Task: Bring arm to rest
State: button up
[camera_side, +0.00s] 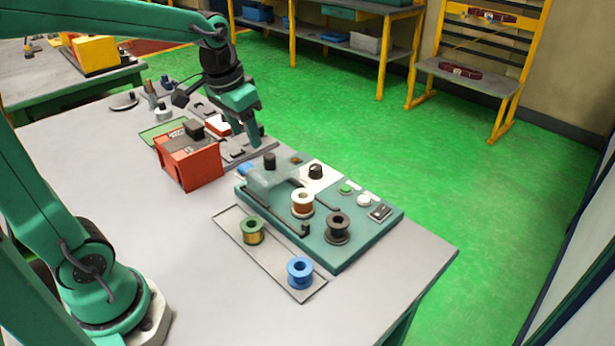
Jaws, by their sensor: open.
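My gripper (246,130) is green and points down over the back part of the grey workbench (150,265). It is open, and I see nothing between its fingers. It hangs just behind the teal winding machine (350,235) and to the right of the red box (190,165). From this view I cannot tell how far its fingertips are above the bench.
On the machine are a copper-coloured spool (302,203) and a dark spool (337,227). A tray (268,268) in front carries a yellow-green spool (252,231) and a blue spool (300,271).

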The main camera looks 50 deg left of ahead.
jog(key=s+d+t, duration=0.3)
jog(key=s+d, duration=0.1)
jog(key=s, duration=0.8)
jog(key=shift+r, duration=0.15)
